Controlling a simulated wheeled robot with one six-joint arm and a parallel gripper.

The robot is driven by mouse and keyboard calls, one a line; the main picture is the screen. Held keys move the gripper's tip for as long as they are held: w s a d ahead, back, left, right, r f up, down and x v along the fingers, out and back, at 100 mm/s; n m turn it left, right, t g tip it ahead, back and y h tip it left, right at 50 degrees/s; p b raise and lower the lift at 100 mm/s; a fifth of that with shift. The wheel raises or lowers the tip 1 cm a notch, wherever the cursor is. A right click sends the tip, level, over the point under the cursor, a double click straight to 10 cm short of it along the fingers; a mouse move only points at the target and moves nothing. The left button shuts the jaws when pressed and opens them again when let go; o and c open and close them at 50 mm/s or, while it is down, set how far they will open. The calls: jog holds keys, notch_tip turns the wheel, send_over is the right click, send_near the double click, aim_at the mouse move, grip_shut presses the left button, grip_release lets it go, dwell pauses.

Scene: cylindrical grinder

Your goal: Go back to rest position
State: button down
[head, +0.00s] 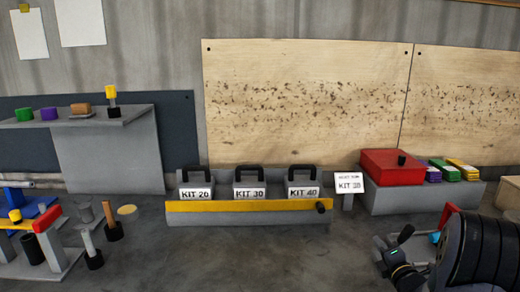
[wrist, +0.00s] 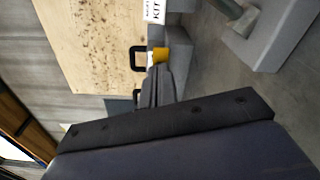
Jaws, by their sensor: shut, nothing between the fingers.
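My gripper (wrist: 159,72) shows in the wrist view with its two dark fingers together and nothing between them. Beyond the fingertips, in the same turned view, are the yellow front strip (wrist: 162,53) of the kit rack and a black kit handle (wrist: 138,58). I cannot tell from this view how far the fingers are from the rack. In the head view, dark parts of my arm (head: 480,252) fill the lower right corner, and the fingers cannot be made out clearly there.
The kit rack (head: 250,206) holds KIT 20, KIT 30 and KIT 40. A sign (head: 348,184) reads KIT 38. A red box (head: 391,168) and coloured blocks stand on a grey bench at right. A grey shelf (head: 105,150) and a fixture stand (head: 50,262) are at left. The middle floor is clear.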

jog(key=a+f, duration=0.1)
jog(key=s+a+f+b, duration=0.1)
jog(key=a, duration=0.1)
jog(key=shift+a+n, duration=0.15)
jog(key=shift+n, duration=0.25)
jog(key=shift+s+a, duration=0.3)
jog(key=shift+s, duration=0.1)
